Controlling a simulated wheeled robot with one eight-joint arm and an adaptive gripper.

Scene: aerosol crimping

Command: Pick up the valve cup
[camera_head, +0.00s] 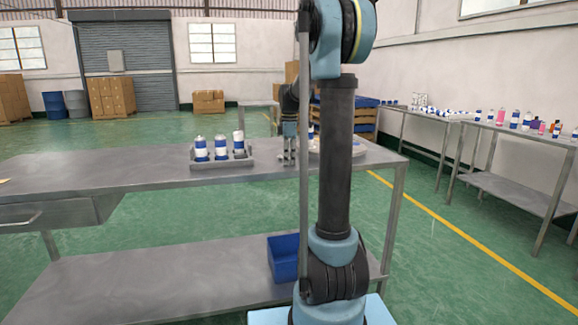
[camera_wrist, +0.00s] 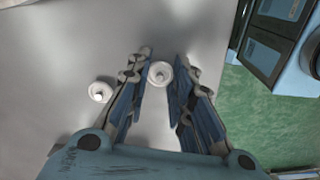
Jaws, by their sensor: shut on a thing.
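In the wrist view a small white round valve cup (camera_wrist: 160,74) with a central stem sits between the fingertips of my gripper (camera_wrist: 165,62). The gripper is shut on it. A second, similar valve cup (camera_wrist: 101,91) lies on the grey table to the left of the left finger, apart from it. In the head view my gripper (camera_head: 288,154) points down low at the table top, right of the cans. The valve cups cannot be made out there. My arm hides part of the table behind it.
A grey tray (camera_head: 240,163) with blue-and-white cans (camera_head: 221,150) stands left of my gripper on the metal table (camera_head: 130,172). A blue bin (camera_head: 283,258) sits on the lower shelf. The table's left part is clear. More tables (camera_head: 520,129) with bottles stand at right.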

